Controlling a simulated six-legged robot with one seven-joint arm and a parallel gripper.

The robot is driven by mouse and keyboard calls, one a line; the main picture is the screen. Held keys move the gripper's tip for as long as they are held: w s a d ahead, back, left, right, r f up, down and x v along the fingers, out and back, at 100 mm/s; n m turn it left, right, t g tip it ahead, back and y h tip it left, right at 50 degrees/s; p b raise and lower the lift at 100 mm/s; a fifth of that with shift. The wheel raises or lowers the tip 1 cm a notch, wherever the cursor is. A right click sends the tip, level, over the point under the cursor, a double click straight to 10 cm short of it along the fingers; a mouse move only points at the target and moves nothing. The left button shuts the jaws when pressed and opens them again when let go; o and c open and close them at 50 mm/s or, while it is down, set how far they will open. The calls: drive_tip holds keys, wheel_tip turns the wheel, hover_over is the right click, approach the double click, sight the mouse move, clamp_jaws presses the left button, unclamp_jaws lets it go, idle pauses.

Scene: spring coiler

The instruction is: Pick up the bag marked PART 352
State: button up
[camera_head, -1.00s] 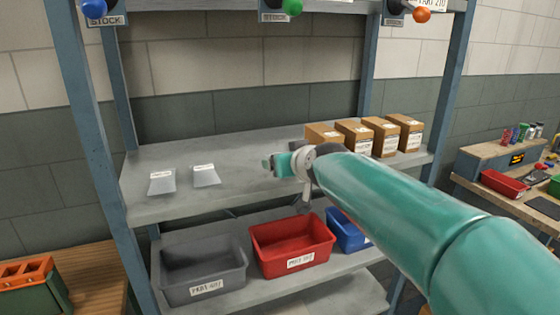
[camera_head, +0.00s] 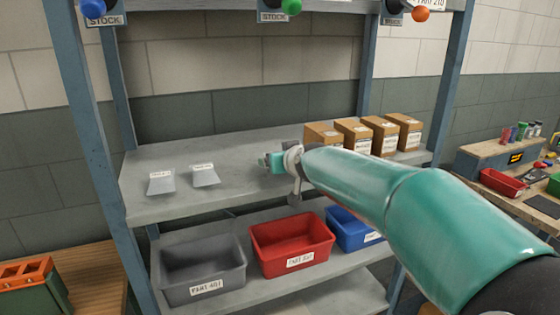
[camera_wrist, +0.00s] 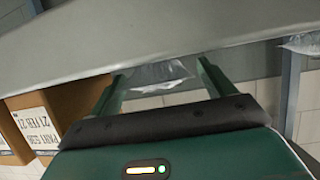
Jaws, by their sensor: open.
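Two small clear bags with white labels lie on the grey middle shelf (camera_head: 240,178). The left bag (camera_head: 161,184) and the right bag (camera_head: 204,177) are side by side, and their labels are too small to read. My gripper (camera_head: 264,163) is open over the shelf, to the right of both bags and apart from them. In the wrist view, my gripper (camera_wrist: 158,78) has its two green fingers spread. One bag (camera_wrist: 158,75) shows beyond and between the fingertips, and the other bag (camera_wrist: 302,43) is at the right edge. No bag is held.
Several cardboard boxes (camera_head: 354,135) stand on the shelf to the right of my gripper. A grey bin (camera_head: 203,264), a red bin (camera_head: 291,245) and a blue bin (camera_head: 350,230) sit on the shelf below. A blue post (camera_head: 88,140) bounds the shelf's left side.

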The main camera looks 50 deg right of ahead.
drive_tip(key=c, duration=1.2)
drive_tip(key=shift+o, duration=0.2)
